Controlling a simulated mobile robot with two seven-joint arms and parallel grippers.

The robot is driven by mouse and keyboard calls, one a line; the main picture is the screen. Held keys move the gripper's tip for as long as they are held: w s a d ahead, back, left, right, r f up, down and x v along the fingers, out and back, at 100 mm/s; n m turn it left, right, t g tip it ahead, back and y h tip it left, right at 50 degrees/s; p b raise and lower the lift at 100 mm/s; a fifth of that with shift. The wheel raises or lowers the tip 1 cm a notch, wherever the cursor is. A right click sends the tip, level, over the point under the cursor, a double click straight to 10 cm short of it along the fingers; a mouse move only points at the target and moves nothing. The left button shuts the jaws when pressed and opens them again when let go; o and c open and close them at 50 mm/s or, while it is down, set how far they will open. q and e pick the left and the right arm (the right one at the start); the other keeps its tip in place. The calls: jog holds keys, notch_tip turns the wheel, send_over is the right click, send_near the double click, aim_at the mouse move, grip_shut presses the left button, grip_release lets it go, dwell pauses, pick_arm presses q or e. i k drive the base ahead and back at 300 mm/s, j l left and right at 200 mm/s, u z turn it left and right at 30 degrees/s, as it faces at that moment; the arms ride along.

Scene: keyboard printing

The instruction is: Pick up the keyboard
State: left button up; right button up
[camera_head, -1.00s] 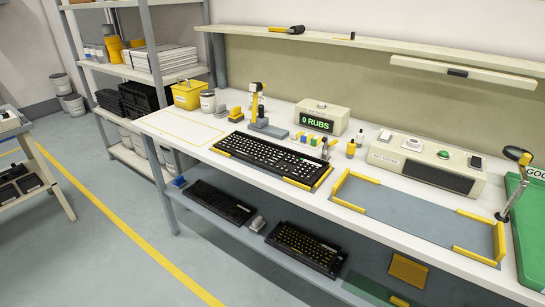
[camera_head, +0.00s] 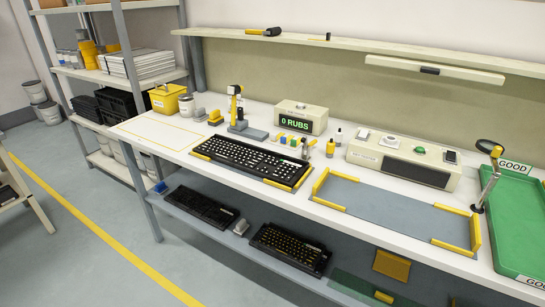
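A black keyboard with white keys (camera_head: 252,159) lies on the white workbench (camera_head: 160,137), in front of the "0 RUBS" display, with yellow corner guides at its front edge. Two more dark keyboards lie on the lower shelf: one on the left (camera_head: 201,209) and one with yellowish keys (camera_head: 289,248) to its right. Neither of my grippers shows in the head view.
A grey pad with yellow corner guides (camera_head: 385,213) lies right of the keyboard. A green "GOOD" tray (camera_head: 525,230) is at the far right. Small bottles, coloured blocks, a stand (camera_head: 240,115) and a beige device (camera_head: 402,158) stand behind.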

aim_at(284, 169)
jog(key=j+z, duration=0.1)
jog(key=z, duration=0.3)
jog(key=j+z, duration=0.1)
jog(key=z, duration=0.35)
jog(key=j+z, duration=0.15)
jog(key=z, duration=0.25)
jog(key=j+z, duration=0.35)
jog(key=k+j+z, duration=0.1)
jog(key=j+z, duration=0.25)
jog(key=k+j+z, duration=0.15)
jog(key=j, duration=0.15)
jog(key=j+z, duration=0.15)
jog(key=j, duration=0.2)
jog(key=k+j+z, duration=0.25)
jog(key=k+j, duration=0.15)
jog(key=j, duration=0.2)
jog(key=k+j+z, duration=0.1)
jog(key=k+j, duration=0.15)
jog(key=j, duration=0.15)
